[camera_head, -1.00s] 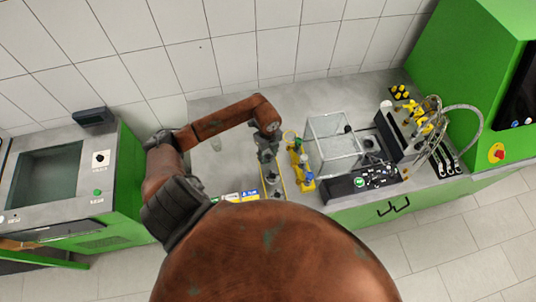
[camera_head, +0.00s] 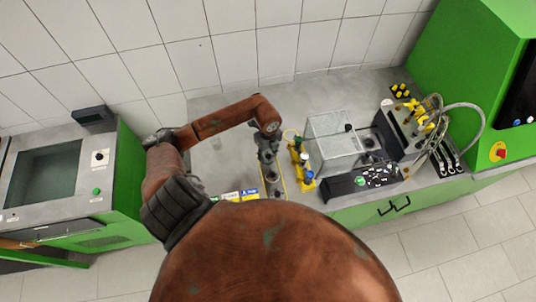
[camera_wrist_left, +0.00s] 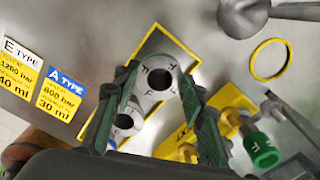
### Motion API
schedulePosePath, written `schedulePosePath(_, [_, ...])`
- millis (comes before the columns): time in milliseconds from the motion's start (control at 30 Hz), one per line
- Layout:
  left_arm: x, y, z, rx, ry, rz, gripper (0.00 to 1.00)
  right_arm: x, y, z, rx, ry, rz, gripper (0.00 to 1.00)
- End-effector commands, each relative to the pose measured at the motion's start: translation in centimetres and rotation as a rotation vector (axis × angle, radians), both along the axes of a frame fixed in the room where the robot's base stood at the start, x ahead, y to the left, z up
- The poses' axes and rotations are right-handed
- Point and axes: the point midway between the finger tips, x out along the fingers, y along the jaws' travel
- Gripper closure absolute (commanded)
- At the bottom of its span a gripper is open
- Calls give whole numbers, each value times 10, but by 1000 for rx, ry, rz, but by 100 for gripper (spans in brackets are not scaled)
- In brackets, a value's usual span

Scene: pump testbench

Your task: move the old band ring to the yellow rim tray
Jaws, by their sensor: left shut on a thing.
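My left gripper (camera_wrist_left: 160,75) reaches down over the bench, its green-padded fingers on either side of a grey metal ring-shaped part (camera_wrist_left: 158,78) with a round bore and letters on its top. This is probably the old band ring. The gripper is shut on it. The yellow rim tray (camera_wrist_left: 196,52) is a grey plate with a yellow border, directly below the part; I cannot tell whether the part touches it. A second grey bored part (camera_wrist_left: 125,121) stands beside the left finger. In the head view the left gripper (camera_head: 273,189) hides the part.
A thin yellow ring (camera_wrist_left: 270,60) lies on the bench. A yellow fixture with a green-topped fitting (camera_wrist_left: 262,150) stands close right of the gripper. Label cards (camera_wrist_left: 62,88) lie at left. A clear box (camera_head: 335,145) and control panel (camera_head: 362,182) stand further right.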

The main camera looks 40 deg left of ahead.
Motion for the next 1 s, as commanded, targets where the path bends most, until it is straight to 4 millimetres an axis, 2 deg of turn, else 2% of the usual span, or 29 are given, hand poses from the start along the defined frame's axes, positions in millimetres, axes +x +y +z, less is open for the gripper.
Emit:
schedulePosePath(833, [0, 0, -3, 0, -1, 0, 91, 0, 1, -2, 1, 0, 0, 41])
schedulePosePath(867, [0, 0, -3, 0, 0, 0, 60, 0, 1, -2, 1, 0, 0, 41])
schedulePosePath(1000, [0, 0, -3, 0, 0, 0, 51, 0, 1, -2, 1, 0, 0, 41])
